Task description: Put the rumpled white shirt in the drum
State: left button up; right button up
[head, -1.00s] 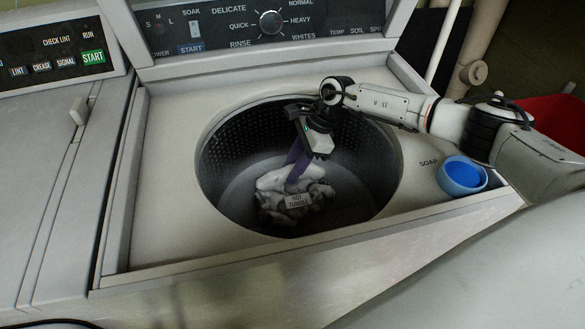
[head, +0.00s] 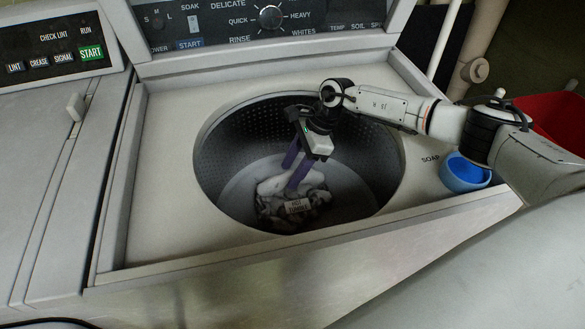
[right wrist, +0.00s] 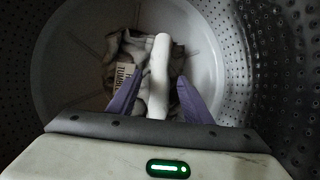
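The round metal drum (head: 222,170) of the washer is open in the head view. Rumpled white and grey cloth (head: 279,211) lies on the drum's floor, with a printed label facing up. A smooth white roll-like part (head: 270,186) stands out from it; I cannot tell whether it belongs to the same garment. My right gripper (head: 295,172) reaches down into the drum with purple fingers. In the right wrist view the fingers are apart, on either side of the white part (right wrist: 158,80), with gaps showing. My left gripper is not in view.
The drum's rim and the washer top (head: 165,190) surround my right arm. A blue soap cup (head: 464,174) sits at the right of the top. The control panel (head: 265,20) rises behind. A second machine (head: 40,170) stands at the left, and a red container (head: 548,118) at the right.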

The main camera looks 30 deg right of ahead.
jog(key=shift+r+p, duration=0.55)
jog(key=shift+p, duration=0.05)
jog(key=v, duration=1.2)
